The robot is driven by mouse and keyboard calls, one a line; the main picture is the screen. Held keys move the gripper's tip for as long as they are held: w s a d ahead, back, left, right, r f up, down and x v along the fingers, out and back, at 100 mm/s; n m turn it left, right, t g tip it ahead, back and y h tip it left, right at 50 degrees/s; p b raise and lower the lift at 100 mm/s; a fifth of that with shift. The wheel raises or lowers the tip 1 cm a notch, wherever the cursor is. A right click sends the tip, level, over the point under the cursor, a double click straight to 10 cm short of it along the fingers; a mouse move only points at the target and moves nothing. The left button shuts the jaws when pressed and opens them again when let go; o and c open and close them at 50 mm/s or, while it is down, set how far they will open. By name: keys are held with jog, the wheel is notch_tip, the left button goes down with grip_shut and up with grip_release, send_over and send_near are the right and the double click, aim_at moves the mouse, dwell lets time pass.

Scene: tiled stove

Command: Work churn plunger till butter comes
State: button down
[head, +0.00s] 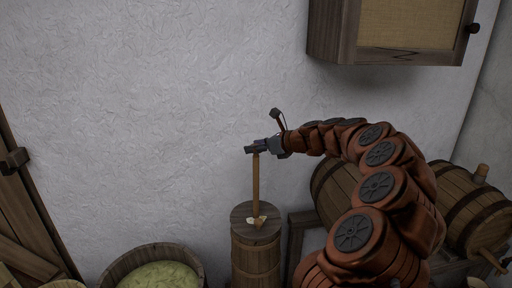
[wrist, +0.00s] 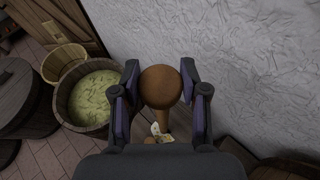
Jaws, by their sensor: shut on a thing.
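The wooden churn (head: 255,262) stands upright on the floor against the white wall, a tall narrow tub with a dark lid. Its plunger (head: 255,190) is an upright wooden stick that rises from the middle of the lid. Pale yellowish bits (head: 256,221) lie on the lid around the stick; they also show in the wrist view (wrist: 159,133). My gripper (head: 254,148) is shut on the top of the plunger. In the wrist view the plunger's round brown knob (wrist: 160,87) sits between the two fingers. The inside of the churn is hidden.
A wide tub of greenish shreds (head: 112,270) stands left of the churn. Barrels (head: 470,208) lie on a stand at right, partly behind my arm. A wall cabinet (head: 335,30) hangs above. A wooden door (head: 22,205) is at far left.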

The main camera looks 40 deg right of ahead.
notch_tip(320, 180, up, 13)
jog(key=p, duration=1.1)
jog(key=shift+r+p, duration=0.15)
jog(key=shift+p, duration=0.15)
jog(key=c, duration=0.6)
grip_release()
jog(key=v, duration=1.2)
